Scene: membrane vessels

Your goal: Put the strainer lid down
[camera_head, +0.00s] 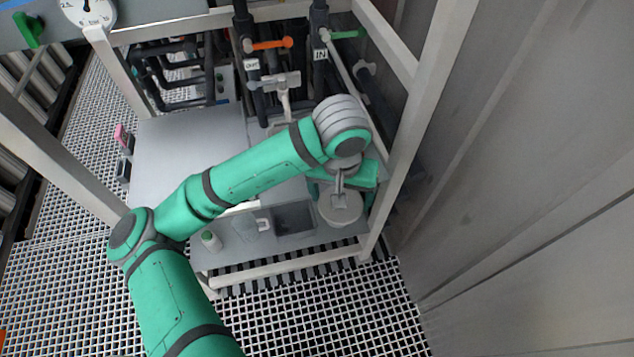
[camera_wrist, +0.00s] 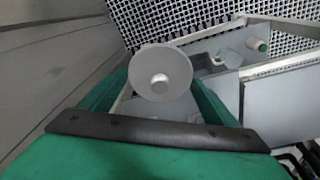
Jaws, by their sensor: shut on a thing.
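The strainer lid is a round pale-grey disc (camera_head: 341,208); in the wrist view it is a disc (camera_wrist: 160,60) with a short central knob facing the camera. My gripper (camera_head: 340,186) is shut on the lid at the right end of the low grey shelf. In the wrist view, my green fingers run up either side of the disc, and their tips are hidden behind it. I cannot tell whether the lid touches the surface below or hangs just above it.
A pale frame post (camera_head: 395,165) stands close on the right. Pipes with an orange handle (camera_head: 270,44) and a green handle (camera_head: 347,34) rise behind.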

